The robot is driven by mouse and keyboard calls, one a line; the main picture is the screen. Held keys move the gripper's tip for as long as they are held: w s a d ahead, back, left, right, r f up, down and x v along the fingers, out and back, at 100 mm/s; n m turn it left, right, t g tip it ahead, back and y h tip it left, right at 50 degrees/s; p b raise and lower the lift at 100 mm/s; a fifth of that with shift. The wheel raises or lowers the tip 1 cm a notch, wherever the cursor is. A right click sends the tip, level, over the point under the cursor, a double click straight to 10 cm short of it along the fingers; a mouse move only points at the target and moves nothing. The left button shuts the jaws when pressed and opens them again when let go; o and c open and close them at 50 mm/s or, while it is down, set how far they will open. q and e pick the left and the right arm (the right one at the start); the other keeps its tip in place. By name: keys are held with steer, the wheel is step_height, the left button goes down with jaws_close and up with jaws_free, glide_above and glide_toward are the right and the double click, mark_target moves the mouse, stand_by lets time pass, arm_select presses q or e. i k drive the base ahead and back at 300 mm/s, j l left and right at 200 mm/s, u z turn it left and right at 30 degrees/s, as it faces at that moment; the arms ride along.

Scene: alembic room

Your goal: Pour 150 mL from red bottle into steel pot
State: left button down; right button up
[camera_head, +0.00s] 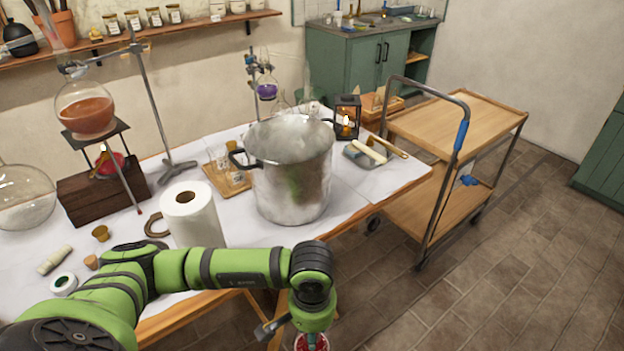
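The steel pot (290,180) stands upright and open on the white-covered table, right of the middle. Its inside looks pale and hazy, and its contents are unclear. My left arm reaches in from the lower left, across the table's front. Its wrist bends down at the bottom edge, in front of and below the pot. A red and whitish thing (312,342), possibly the red bottle, shows just under the wrist, mostly cut off by the frame. My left fingers are not clearly visible, so their grip cannot be told. My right gripper is out of view.
A paper towel roll (192,215) stands left of the pot. A wooden tray (226,178) with small glassware lies behind it. A black lantern (347,117) and grey tray (364,154) are to the right. A wooden cart (465,120) stands right of the table.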

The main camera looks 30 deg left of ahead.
mark_target(290, 157)
steer(key=i+l, duration=0.7)
steer(key=i+l+u, duration=0.3)
steer(key=i+l, duration=0.15)
steer(key=l+u, duration=0.1)
steer(key=u, duration=1.3)
